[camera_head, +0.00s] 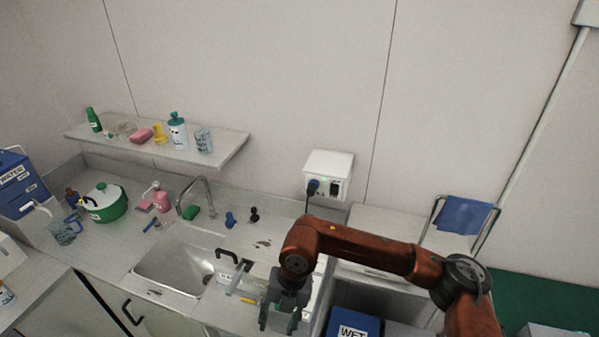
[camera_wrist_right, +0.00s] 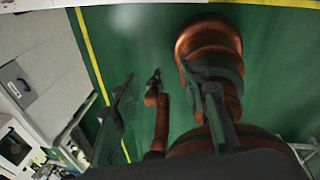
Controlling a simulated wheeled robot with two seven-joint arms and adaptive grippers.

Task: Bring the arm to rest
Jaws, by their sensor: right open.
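My right arm (camera_head: 370,248) comes in from the lower right and reaches over the counter. My right gripper (camera_head: 280,322) hangs downward in front of the counter's edge, right of the sink. It is open and I see nothing between its fingers. In the right wrist view the two dark fingers (camera_wrist_right: 168,112) stand wide apart over the green floor. A smaller orange arm with a dark tip (camera_wrist_right: 154,82), which looks like my left one, shows between them; its jaws are too small to read. The left gripper is outside the head view.
A sink (camera_head: 180,268) with a tap (camera_head: 200,190) lies left of the gripper. A green pot (camera_head: 106,205) stands on the counter, below a wall shelf (camera_head: 225,148). A blue box (camera_head: 352,325) labelled WET is close right of the gripper. A socket box (camera_head: 328,170) is on the wall.

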